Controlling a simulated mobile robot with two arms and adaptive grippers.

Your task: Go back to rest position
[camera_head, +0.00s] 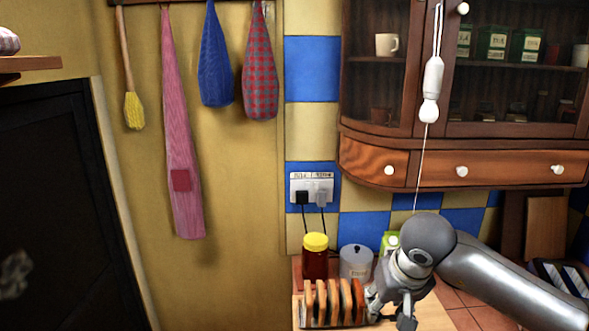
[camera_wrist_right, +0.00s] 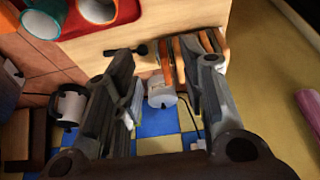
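My right gripper (camera_head: 388,312) hangs low at the right end of a toast rack (camera_head: 333,302) on the counter, fingers downward. In the right wrist view my right gripper (camera_wrist_right: 166,62) has its two fingers wide apart, with nothing held between them. The toast rack (camera_wrist_right: 190,52) shows there close to the right finger; whether they touch I cannot tell. My left gripper is in neither view.
A yellow-lidded jar (camera_head: 315,258), a white canister (camera_head: 356,262) and a green carton (camera_head: 390,241) stand behind the rack. A wooden wall cabinet (camera_head: 440,163) and a hanging light cord (camera_head: 433,76) are above. Mugs (camera_wrist_right: 97,11) and a kettle (camera_wrist_right: 68,106) show in the wrist view.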

